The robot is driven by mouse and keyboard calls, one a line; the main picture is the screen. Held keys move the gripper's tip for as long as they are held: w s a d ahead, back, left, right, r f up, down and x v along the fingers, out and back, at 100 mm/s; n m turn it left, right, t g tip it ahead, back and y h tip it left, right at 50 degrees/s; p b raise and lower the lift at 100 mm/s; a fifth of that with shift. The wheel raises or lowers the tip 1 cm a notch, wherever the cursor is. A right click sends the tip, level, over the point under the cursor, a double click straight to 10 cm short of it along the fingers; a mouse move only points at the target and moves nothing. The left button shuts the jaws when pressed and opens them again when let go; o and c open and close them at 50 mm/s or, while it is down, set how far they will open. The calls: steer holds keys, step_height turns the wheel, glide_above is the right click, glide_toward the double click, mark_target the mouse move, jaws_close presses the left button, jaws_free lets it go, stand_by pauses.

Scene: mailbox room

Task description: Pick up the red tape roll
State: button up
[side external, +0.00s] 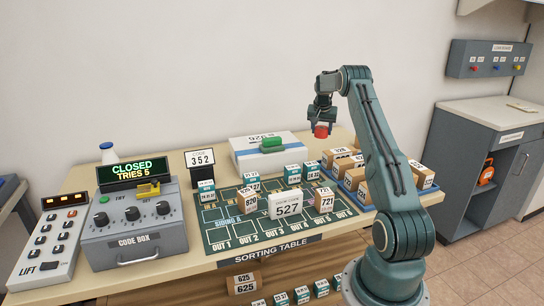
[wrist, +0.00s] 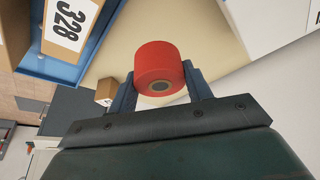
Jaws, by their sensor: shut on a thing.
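The red tape roll (wrist: 160,64) is between the two fingers of my gripper (wrist: 161,88) in the wrist view, with its hollow core facing the camera. My gripper is shut on it. In the side external view the roll (side external: 321,131) hangs below my gripper (side external: 321,120), above the back part of the sorting table (side external: 180,236). It looks clear of the table top there. The fingertips are partly hidden behind the roll in the wrist view.
Below and right of the roll are brown boxes in a blue tray (side external: 429,192). A white box (side external: 255,155) with a green item (side external: 271,144) on top stands to the left. A code box (side external: 134,225) stands at left.

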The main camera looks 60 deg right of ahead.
mark_target(321, 128)
step_height(321, 128, up, 11)
steer(key=shift+f, duration=0.2)
steer(key=shift+a, duration=0.1)
stand_by(0.6)
